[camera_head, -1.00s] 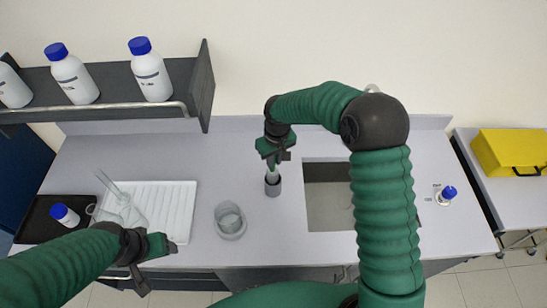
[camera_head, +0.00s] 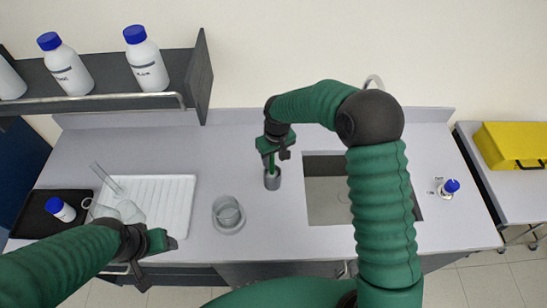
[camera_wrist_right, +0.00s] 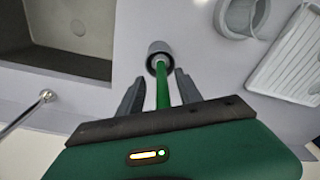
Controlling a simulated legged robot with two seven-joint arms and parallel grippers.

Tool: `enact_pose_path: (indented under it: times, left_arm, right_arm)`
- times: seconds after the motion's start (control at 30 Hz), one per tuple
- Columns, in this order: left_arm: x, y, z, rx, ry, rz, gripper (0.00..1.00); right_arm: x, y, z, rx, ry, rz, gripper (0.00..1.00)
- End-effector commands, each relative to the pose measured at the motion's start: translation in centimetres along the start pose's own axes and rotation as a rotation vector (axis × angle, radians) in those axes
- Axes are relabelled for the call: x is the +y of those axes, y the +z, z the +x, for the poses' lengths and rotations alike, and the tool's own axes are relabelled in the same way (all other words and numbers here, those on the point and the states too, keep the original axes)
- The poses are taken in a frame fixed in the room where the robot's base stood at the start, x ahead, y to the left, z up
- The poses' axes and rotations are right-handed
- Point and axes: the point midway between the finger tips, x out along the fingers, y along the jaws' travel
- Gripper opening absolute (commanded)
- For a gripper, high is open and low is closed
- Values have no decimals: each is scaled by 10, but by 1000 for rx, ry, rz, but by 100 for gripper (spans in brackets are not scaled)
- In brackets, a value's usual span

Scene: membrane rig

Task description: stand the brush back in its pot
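The brush (camera_wrist_right: 162,88) has a thin green handle, and its lower end is inside the grey pot (camera_head: 272,181). The pot stands on the bench left of the sink and also shows in the right wrist view (camera_wrist_right: 160,50). The brush looks close to upright; its bristles are hidden. My right gripper (camera_wrist_right: 160,77) is above the pot, its two fingers apart on either side of the handle, with gaps visible on both sides. My left gripper (camera_head: 158,263) is open and empty near the bench's front edge, in front of the white drying tray.
A glass beaker (camera_head: 227,213) stands left of the pot. The sink (camera_head: 328,190) is to the right. A white ribbed tray (camera_head: 170,205) holds glassware; a black tray (camera_head: 30,217) holds a blue-capped bottle. A shelf (camera_head: 203,75) with bottles overhangs the back left.

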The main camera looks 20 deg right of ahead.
Motion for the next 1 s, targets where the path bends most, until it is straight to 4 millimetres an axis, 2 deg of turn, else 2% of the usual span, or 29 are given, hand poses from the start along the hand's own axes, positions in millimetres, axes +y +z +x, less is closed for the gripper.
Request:
enact_pose_path:
  times: [0.27, 0.37, 0.7, 0.8, 0.9, 1.0]
  left_arm:
    - [0, 1, 3, 0, 0, 0, 65]
    - [0, 2, 9, 0, 0, 0, 65]
    - [0, 7, 28, 0, 0, 0, 65]
    - [0, 7, 30, 0, 0, 0, 65]
    - [0, 7, 31, 0, 0, 0, 65]
    - [0, 7, 31, 0, 0, 0, 65]
  right_arm:
    - [0, -1, -7, 2, 1, 0, 42]
    - [0, -1, -25, 6, 1, 1, 42]
    - [1, -2, -123, 5, 1, 1, 42]
    - [1, -2, -146, 3, 0, 1, 42]
    - [1, -2, -160, 1, 0, 1, 42]
    - [1, -1, -166, -1, -1, 0, 42]
